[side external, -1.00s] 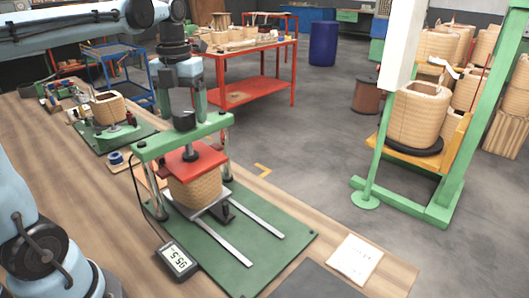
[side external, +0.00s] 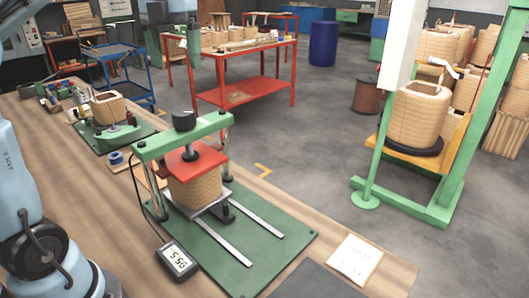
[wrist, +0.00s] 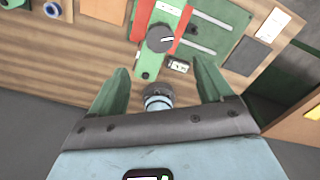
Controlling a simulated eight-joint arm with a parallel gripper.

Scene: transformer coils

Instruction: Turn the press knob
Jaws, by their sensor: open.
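The press knob (side external: 184,120) is a dark round cap on top of the green press beam (side external: 152,150). In the wrist view the knob (wrist: 160,38) shows a white line, and it lies beyond my fingertips. My gripper (wrist: 160,66) is open and empty, with its green fingers wide apart. Below the beam, a red plate (side external: 188,158) rests over a tan wound coil (side external: 196,188).
A meter with a small display (side external: 177,260) lies before the press on the wooden bench (side external: 100,200). A paper sheet (side external: 355,258) lies to the right. Another coil (side external: 108,107) on a green stand is behind left. A red table (side external: 245,90) stands beyond the bench.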

